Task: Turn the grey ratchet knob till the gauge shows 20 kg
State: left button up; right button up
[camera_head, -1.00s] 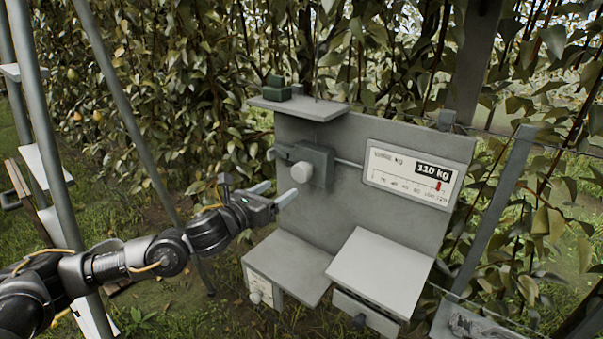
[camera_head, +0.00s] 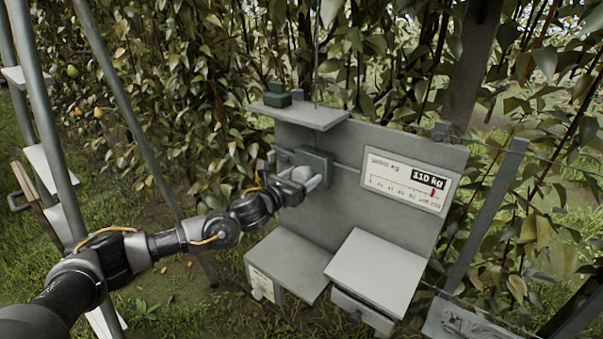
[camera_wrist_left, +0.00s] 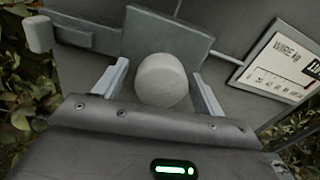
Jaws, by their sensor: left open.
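The grey ratchet knob (camera_head: 301,174) sits on a dark grey block (camera_head: 318,160) on the upright grey panel. In the left wrist view the round knob (camera_wrist_left: 161,80) lies between the two fingers. My left gripper (camera_head: 302,182) is open, with one finger on each side of the knob; a gap shows beside each finger. The gauge (camera_head: 408,180) at the panel's right reads 110 kg, with its red marker near the right end of the scale. Part of the gauge also shows in the left wrist view (camera_wrist_left: 285,68). My right gripper is not in view.
A small shelf (camera_head: 325,116) with green blocks (camera_head: 277,96) is above the knob. Two grey boxes stand below, one at left (camera_head: 285,255) and one with a sloped lid (camera_head: 372,263). A wire runs from the block past the gauge. Ladder rails (camera_head: 45,130) stand at left.

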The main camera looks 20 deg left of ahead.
pick_arm(q)
jog(key=shift+w, duration=0.1)
jog(key=c, duration=1)
jog(key=shift+o, duration=0.2)
